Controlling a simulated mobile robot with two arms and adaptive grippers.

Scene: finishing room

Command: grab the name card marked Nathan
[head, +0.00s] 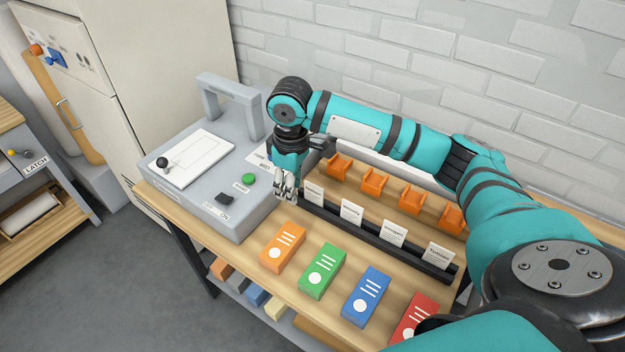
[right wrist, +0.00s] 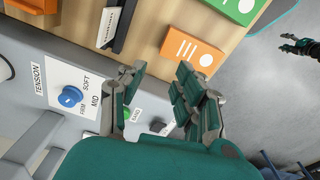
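Several white name cards stand in a black rail on the bench: a left-end card (head: 314,193), a second (head: 351,212), a third (head: 393,233) and a right-end card (head: 438,256). The right-end one seems to read Tobias; I cannot surely read Nathan on any. My right gripper (head: 286,190) is beside the rail's left end, next to the grey machine. In the right wrist view its fingers (right wrist: 158,75) are apart and empty, with a card (right wrist: 108,27) in the rail ahead. My left gripper (right wrist: 298,46) shows small at that view's right edge, its fingers unclear.
Orange, green, blue and red boxes (head: 283,247) lie in front of the rail. Orange holders (head: 374,184) stand behind it. The grey machine (head: 215,190) with a handle and green button fills the bench's left end. A brick wall rises behind.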

